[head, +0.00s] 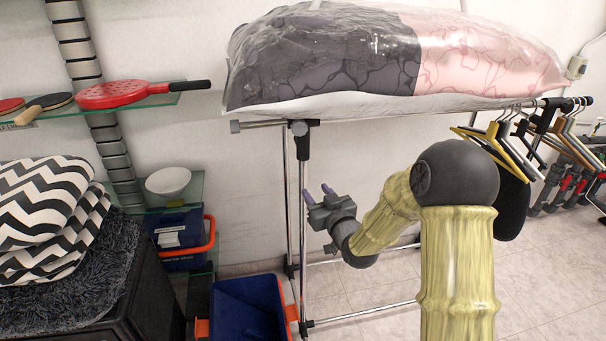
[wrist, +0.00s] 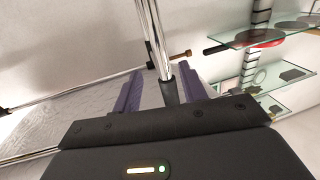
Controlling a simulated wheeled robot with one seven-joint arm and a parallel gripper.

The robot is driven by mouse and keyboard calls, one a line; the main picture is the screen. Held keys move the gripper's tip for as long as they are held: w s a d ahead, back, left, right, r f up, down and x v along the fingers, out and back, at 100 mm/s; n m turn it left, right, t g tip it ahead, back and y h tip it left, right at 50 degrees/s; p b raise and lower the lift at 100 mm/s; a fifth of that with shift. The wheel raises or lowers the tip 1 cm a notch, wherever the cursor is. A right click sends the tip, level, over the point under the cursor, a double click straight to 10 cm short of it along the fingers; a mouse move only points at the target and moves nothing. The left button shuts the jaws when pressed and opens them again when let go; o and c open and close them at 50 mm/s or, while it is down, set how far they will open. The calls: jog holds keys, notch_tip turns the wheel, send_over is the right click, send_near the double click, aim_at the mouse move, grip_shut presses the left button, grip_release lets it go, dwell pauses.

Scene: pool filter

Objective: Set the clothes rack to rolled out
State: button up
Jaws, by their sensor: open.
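The clothes rack (head: 303,215) is a chrome tube frame with black joints. A large clear bag of grey and pink bedding (head: 400,60) lies on its top. My gripper (head: 317,192) is beside the rack's left-end uprights, below the black top joint. Its purple fingers are open. In the wrist view the rack's chrome pole (wrist: 156,45) runs down between the two spread fingers of my gripper (wrist: 161,85). The pole's lower part is hidden behind my gripper's body. I cannot tell whether a finger touches the pole.
Several hangers (head: 508,150) hang at the rack's right end. A blue bin with orange handles (head: 248,305) stands on the floor by the rack's left foot. Glass shelves (head: 150,105) with paddles and a bowl (head: 168,181) are at left. Tiled floor shows under the rack.

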aim_at(305, 177)
jog(key=p+x, duration=0.1)
jog(key=x, duration=0.8)
jog(key=shift+w+a, duration=0.2)
jog(key=shift+w, duration=0.1)
jog(key=shift+c, duration=0.4)
grip_shut()
